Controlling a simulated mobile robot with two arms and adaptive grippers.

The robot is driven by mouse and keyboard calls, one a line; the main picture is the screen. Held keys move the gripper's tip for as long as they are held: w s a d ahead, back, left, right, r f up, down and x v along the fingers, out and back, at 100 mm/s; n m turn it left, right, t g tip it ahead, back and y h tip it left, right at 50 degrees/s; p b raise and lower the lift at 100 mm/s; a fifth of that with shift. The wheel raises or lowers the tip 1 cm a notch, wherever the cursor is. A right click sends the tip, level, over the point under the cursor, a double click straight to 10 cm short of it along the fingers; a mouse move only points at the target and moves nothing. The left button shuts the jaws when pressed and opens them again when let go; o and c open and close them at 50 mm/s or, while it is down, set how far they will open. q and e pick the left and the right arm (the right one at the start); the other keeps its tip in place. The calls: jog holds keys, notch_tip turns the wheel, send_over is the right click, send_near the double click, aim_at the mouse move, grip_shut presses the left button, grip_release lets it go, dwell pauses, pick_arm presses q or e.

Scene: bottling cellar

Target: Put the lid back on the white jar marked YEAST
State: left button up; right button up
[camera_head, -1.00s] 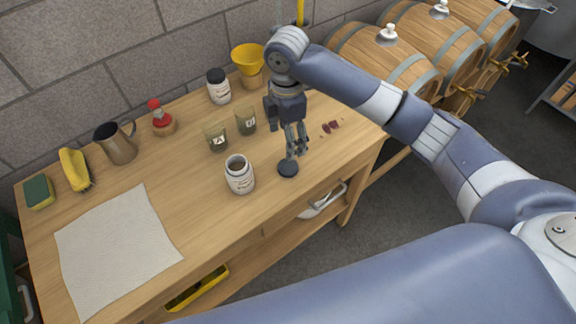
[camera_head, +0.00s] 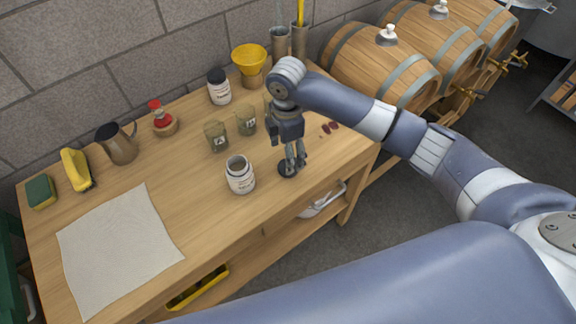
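An open white jar (camera_head: 240,178) stands upright near the table's front edge, its dark mouth uncovered; its label is too small to read. A dark round lid (camera_head: 286,170) lies flat on the table to the right of this jar. My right gripper (camera_head: 294,168) points down at the lid, its fingertips low and close to it. The fingers look apart; whether they touch the lid I cannot tell. The fingers partly hide the lid. My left gripper is not in view.
On the wooden table (camera_head: 190,205), two labelled glasses (camera_head: 217,138) and a dark-lidded white jar (camera_head: 219,87) stand behind the open jar. Dark red bits (camera_head: 331,127) lie right.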

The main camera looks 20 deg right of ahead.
jog(key=shift+s+a+f+p, duration=0.15)
jog(key=shift+f+p, duration=0.2)
jog(key=shift+f, duration=0.95)
jog(key=shift+s+f+p, duration=0.1)
jog(key=shift+f+p, duration=0.25)
jog(key=shift+f, duration=0.95)
jog(key=c, duration=0.7)
